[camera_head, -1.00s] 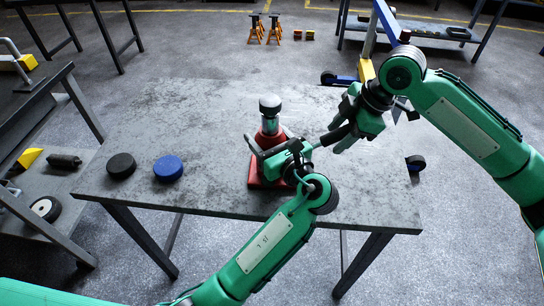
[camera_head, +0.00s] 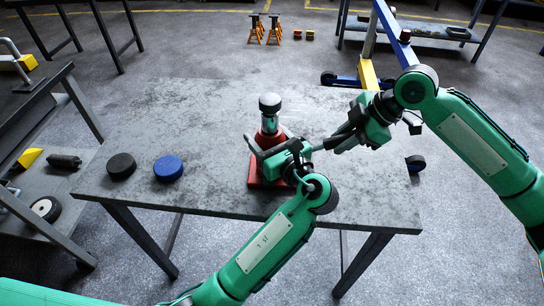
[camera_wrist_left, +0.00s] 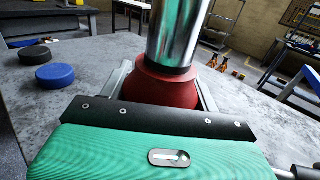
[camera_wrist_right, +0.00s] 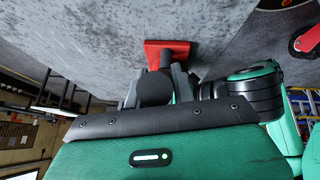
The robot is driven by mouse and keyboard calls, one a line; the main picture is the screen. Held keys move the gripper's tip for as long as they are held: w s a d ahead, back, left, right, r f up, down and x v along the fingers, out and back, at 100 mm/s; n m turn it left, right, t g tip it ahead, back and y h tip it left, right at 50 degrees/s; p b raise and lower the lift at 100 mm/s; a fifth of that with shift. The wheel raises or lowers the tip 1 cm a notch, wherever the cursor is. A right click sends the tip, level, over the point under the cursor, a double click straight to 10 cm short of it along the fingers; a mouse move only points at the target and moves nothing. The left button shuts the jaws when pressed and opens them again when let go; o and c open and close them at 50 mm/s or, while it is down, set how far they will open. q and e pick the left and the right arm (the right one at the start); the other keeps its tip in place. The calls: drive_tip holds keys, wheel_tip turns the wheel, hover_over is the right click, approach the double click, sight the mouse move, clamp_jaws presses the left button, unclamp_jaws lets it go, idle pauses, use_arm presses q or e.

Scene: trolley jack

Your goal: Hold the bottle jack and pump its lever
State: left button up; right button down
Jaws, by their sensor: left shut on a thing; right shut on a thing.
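The bottle jack (camera_head: 269,137) stands upright on the grey table, with a red body and base, chrome ram and dark round top. In the left wrist view its red body (camera_wrist_left: 165,88) and chrome column sit between my fingers. My left gripper (camera_head: 264,150) is shut around the body, low on the jack, and hides part of it. My right gripper (camera_head: 334,141) is shut on the lever (camera_head: 318,147), right of the jack. In the right wrist view the lever's dark round end (camera_wrist_right: 155,88) sits between the fingers, with the red base (camera_wrist_right: 168,52) beyond.
A black disc (camera_head: 121,166) and a blue disc (camera_head: 168,168) lie on the table (camera_head: 210,115) left of the jack. The table's back left area is clear. A side bench (camera_head: 75,185) stands at left. A blue and yellow frame (camera_head: 367,74) stands behind the right arm.

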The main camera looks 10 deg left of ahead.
drive_tip(key=shift+d+f+y, duration=0.3)
drive_tip(key=shift+f+y, duration=0.35)
drive_tip(key=shift+f, duration=0.05)
drive_tip(key=shift+d+f+y, duration=0.25)
drive_tip(key=shift+f+y, duration=0.4)
drive_tip(key=shift+r, duration=0.1)
drive_tip(key=r+h, duration=0.1)
drive_tip(key=a+r+h, duration=0.1)
drive_tip(key=shift+a+r+h, duration=0.15)
drive_tip(key=shift+r+h, duration=0.15)
drive_tip(key=shift+a+r+h, duration=0.35)
drive_tip(key=shift+r+h, duration=0.2)
drive_tip(key=shift+h, duration=0.15)
drive_tip(key=c, duration=1.2)
unclamp_jaws()
drive_tip(key=shift+o, duration=0.2)
